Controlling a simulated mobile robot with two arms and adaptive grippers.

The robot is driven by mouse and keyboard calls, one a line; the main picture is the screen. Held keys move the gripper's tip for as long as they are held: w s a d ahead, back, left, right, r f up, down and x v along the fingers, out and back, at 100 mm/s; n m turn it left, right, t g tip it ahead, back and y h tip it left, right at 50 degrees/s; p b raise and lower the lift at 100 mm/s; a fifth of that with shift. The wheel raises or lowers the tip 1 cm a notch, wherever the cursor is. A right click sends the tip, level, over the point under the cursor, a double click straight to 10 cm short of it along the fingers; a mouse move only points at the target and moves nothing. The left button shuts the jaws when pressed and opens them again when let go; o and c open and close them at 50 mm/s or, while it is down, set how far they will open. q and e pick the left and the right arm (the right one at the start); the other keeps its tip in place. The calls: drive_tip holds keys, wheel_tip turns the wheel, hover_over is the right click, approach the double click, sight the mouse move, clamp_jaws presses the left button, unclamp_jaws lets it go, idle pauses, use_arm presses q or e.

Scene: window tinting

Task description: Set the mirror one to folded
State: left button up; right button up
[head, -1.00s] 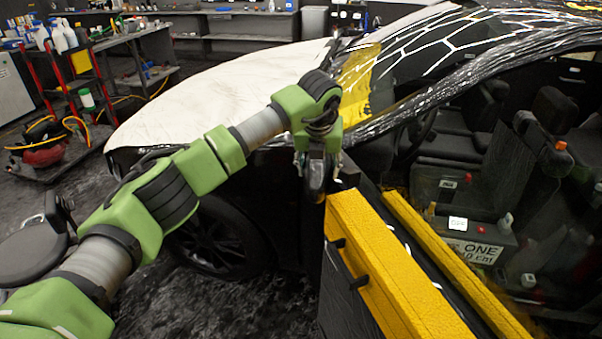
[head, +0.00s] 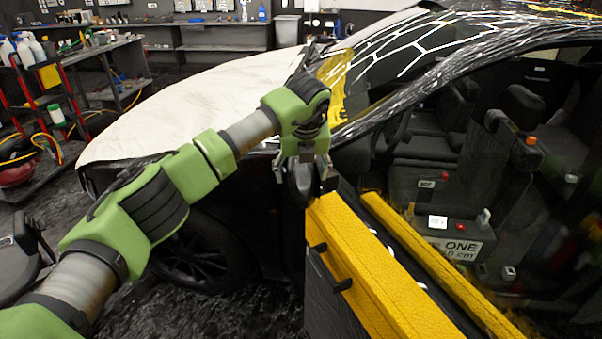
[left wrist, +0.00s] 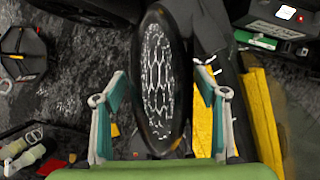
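The car's side mirror (head: 303,184) is a dark housing at the front end of the open door (head: 385,285). In the left wrist view the mirror (left wrist: 160,72) is a tall dark oval whose glass shows a pale net-like reflection. My left gripper (head: 304,172) is right at the mirror. In the left wrist view its two fingers (left wrist: 160,88) are spread, one on each side of the oval, with gaps visible beside it. The gripper is open, and I cannot tell whether any finger touches the housing. My right gripper is in neither view.
The door's yellow-topped edge runs toward the lower right, beside the car's yellow sill (head: 440,262). The white hood (head: 210,100) lies behind my left arm. A cart with bottles (head: 45,80) stands at the far left. A dark stool (head: 20,255) is at the left edge.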

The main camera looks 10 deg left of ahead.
sight(304, 167)
use_arm(q)
drive_tip(key=shift+r, duration=0.15)
drive_tip(key=v, duration=1.1)
drive_tip(key=shift+s+d+r, duration=0.15)
drive_tip(key=shift+s+r, duration=0.05)
drive_tip(key=shift+r, duration=0.05)
